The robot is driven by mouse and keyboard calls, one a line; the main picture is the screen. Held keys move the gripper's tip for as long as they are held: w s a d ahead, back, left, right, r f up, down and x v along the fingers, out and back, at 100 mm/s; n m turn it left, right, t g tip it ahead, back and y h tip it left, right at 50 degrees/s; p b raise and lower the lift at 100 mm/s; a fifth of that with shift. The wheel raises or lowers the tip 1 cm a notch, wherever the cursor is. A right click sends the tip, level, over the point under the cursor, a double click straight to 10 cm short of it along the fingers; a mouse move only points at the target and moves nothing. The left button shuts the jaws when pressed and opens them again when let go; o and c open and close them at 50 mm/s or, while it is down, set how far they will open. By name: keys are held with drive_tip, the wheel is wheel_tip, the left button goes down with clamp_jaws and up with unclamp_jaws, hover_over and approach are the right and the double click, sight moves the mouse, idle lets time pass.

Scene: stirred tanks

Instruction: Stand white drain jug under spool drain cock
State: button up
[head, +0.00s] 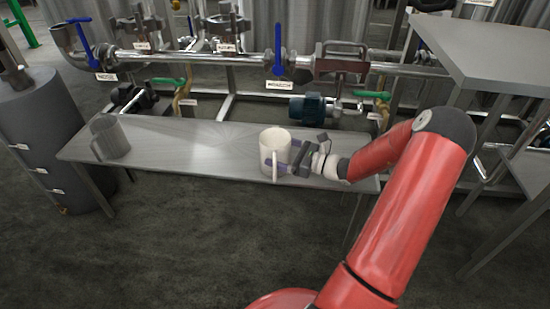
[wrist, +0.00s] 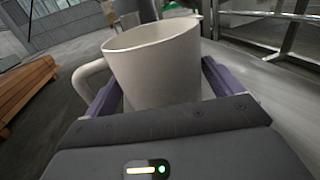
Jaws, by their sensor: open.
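The white jug (head: 274,143) stands upright on the grey bench (head: 200,148), near its front edge right of centre. My gripper (head: 281,155) is open, with its purple fingers on either side of the jug. In the wrist view the jug (wrist: 155,68) sits between the fingers, its handle out to the left; I cannot tell whether the fingers touch it. Two brass drain cocks with green levers hang from the pipework behind the bench, a left one (head: 182,97) and a right one (head: 383,112). Their tags are too small to read, so I cannot tell which is the spool's.
A grey jug (head: 108,137) stands at the bench's left end. A dark grey tank (head: 45,140) is left of the bench. A blue motor (head: 308,109) sits behind it. A higher grey table (head: 485,50) is at the right. The bench between the jugs is clear.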

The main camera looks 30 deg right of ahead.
drive_tip(key=shift+x, duration=0.9)
drive_tip(key=c, duration=0.9)
drive_tip(key=shift+r, duration=0.1)
